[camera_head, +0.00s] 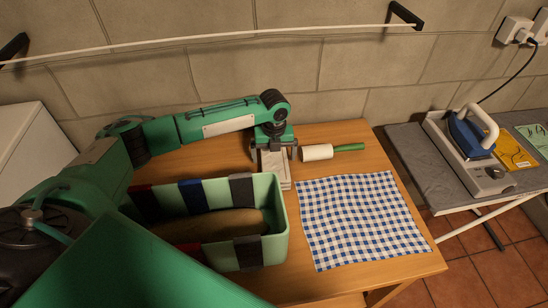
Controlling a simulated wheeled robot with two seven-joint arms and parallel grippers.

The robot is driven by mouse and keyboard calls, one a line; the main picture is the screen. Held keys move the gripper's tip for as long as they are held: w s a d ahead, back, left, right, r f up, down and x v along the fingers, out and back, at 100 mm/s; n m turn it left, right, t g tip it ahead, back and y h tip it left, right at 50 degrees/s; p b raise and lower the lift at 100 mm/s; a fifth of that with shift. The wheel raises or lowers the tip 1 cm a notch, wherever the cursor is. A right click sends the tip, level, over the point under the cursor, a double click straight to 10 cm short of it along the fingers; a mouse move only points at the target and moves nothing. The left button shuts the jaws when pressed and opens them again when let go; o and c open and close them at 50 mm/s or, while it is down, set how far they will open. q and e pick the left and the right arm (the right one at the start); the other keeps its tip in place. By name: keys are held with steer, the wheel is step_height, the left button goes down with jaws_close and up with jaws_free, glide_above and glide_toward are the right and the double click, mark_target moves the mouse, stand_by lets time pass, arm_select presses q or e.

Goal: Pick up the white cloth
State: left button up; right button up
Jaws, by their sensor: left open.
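A small folded white cloth (279,172) lies on the wooden table, just behind the right end of the pale green box. My left gripper (273,158) is over it, pointing down, with its jaws open. One finger is at each side of the cloth, and the gripper hides its far part. I cannot tell whether the fingers touch it. My right gripper is not in view.
The pale green box (277,222) has dark red, blue and grey strips over its rims. A lint roller (318,152) with a green handle lies right of my gripper. A blue checked cloth (362,218) covers the table's right part. An iron (470,135) stands on an ironing board (420,160).

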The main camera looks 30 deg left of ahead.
arm_select(q)
steer(key=shift+f, duration=0.6)
steer(key=c, duration=1.2)
